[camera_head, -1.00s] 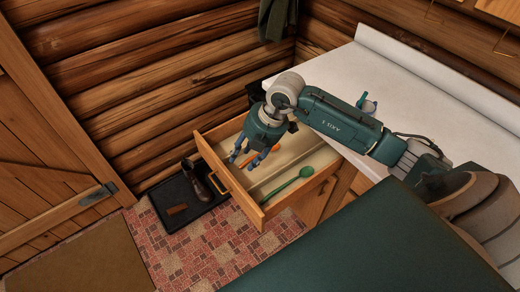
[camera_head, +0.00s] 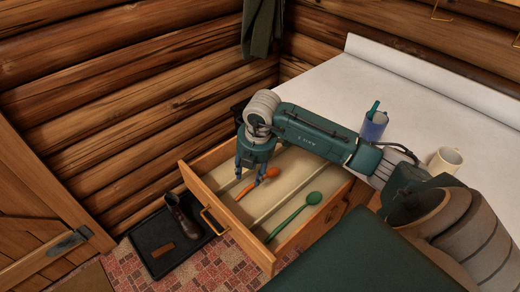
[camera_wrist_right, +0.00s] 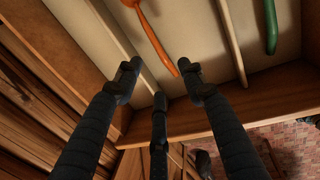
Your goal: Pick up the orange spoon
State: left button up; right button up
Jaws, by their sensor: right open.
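The orange spoon (camera_head: 244,191) lies in the left part of an open wooden drawer (camera_head: 262,252). Its bowl is toward the back right, partly by my fingers in the head view. In the right wrist view the spoon's handle (camera_wrist_right: 158,42) runs down toward the gap between my fingers. My right gripper (camera_head: 251,176) points down over the drawer, at the spoon. It is open and empty, and its fingers also show in the right wrist view (camera_wrist_right: 160,86), spread around the handle's end. I cannot tell the exact height. My left gripper is not in view.
A green spoon (camera_head: 287,222) lies in the compartment to the right, past a thin divider. A blue cup (camera_head: 373,127) and a white mug (camera_head: 445,161) stand on the white counter (camera_head: 325,85). A shoe (camera_head: 181,215) sits on a black tray (camera_head: 152,246) left of the drawer.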

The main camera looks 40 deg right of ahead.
notch_tip(320, 180, down, 3)
jog(key=shift+w+f+b, duration=0.1)
jog(key=shift+f+b, duration=0.05)
jog(key=shift+b, duration=0.85)
jog(key=shift+w+f+b, duration=0.25)
jog(key=shift+f+b, duration=0.05)
jog(key=shift+f, duration=0.2)
jog(key=f+b, duration=0.2)
jog(key=w+f+b, duration=0.1)
jog(key=f+b, duration=0.1)
jog(key=shift+d+f, duration=0.15)
jog(key=shift+f, duration=0.15)
jog(key=shift+r, duration=0.1)
grip_shut()
